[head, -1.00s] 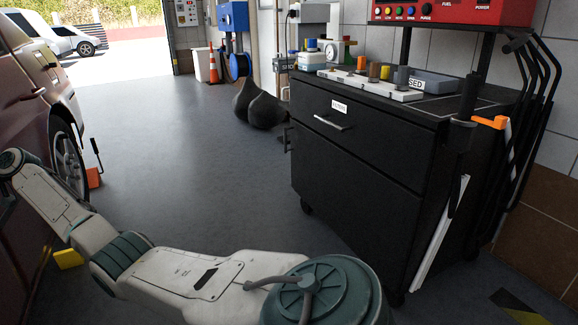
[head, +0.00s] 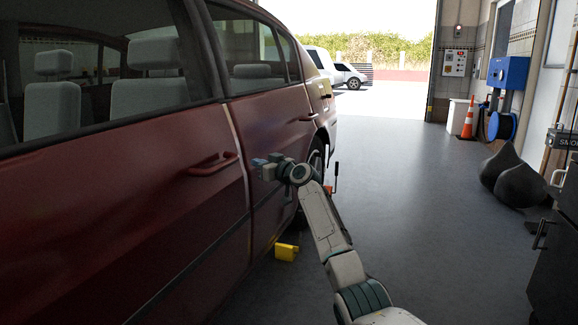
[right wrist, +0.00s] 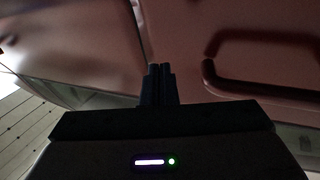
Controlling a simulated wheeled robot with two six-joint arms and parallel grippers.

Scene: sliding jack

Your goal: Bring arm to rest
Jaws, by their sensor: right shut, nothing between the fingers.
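My right arm reaches up from the bottom of the head view, its elbow bent, and my right gripper (head: 264,163) points left at the side of the dark red car (head: 130,225). It is close to the rear door, right of a door handle (head: 212,165); I cannot tell if it touches. In the right wrist view, the two dark fingers (right wrist: 158,85) are together with nothing between them, in front of the car's panel. A door handle (right wrist: 265,45) shows beside them on the right. My left gripper is not in view.
A yellow chock (head: 286,252) lies on the floor by the car. An orange cone (head: 467,120), a blue hose reel (head: 503,122) and dark sacks (head: 512,178) stand at the right. A black cabinet (head: 558,265) is at the right edge. The middle floor is clear.

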